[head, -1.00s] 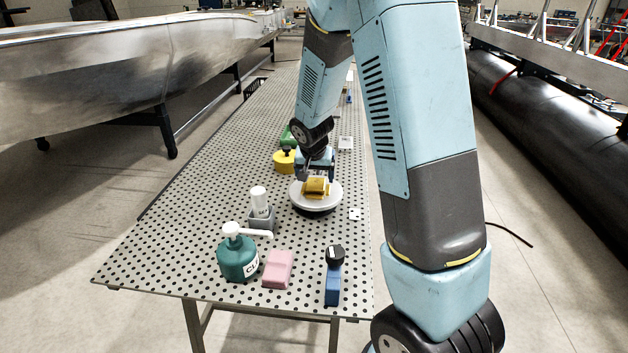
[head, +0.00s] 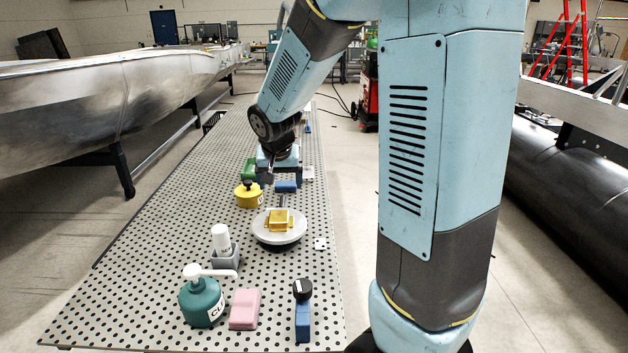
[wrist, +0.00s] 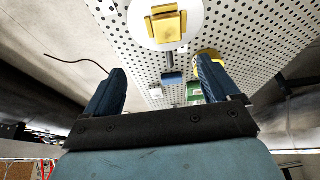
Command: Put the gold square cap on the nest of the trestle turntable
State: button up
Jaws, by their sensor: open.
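The gold square cap (head: 279,218) sits at the middle of the pale round trestle turntable (head: 262,233), and it also shows at the top of the wrist view (wrist: 166,27). Gold side pieces show beside the cap. The nest is mostly hidden under it, so I cannot tell how fully the cap is seated. It looks roughly level. My gripper (head: 281,178) is beyond the turntable, apart from the cap. In the wrist view its two blue fingers (wrist: 162,66) are spread with nothing held between them.
A yellow container (head: 248,197) and a blue block (head: 286,187) are near my gripper. A white bottle in a grey holder (head: 222,245), a green pump bottle (head: 201,302), a pink block (head: 244,309) and a black-topped blue item (head: 303,318) stand nearer. The perforated tabletop's left side is clear.

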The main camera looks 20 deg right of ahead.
jog(key=s+r+n, duration=0.1)
jog(key=s+r, duration=0.3)
jog(key=s, duration=0.4)
jog(key=s+d+r+n+t+y, duration=0.1)
jog(key=s+r, duration=0.4)
jog(key=s, duration=0.4)
jog(key=s+r+n, duration=0.2)
jog(key=s+r, duration=0.2)
jog(key=s, duration=0.4)
jog(key=shift+s+d+r+y, duration=0.2)
jog(key=shift+s+d+y, duration=0.05)
jog(key=shift+d+y, duration=0.1)
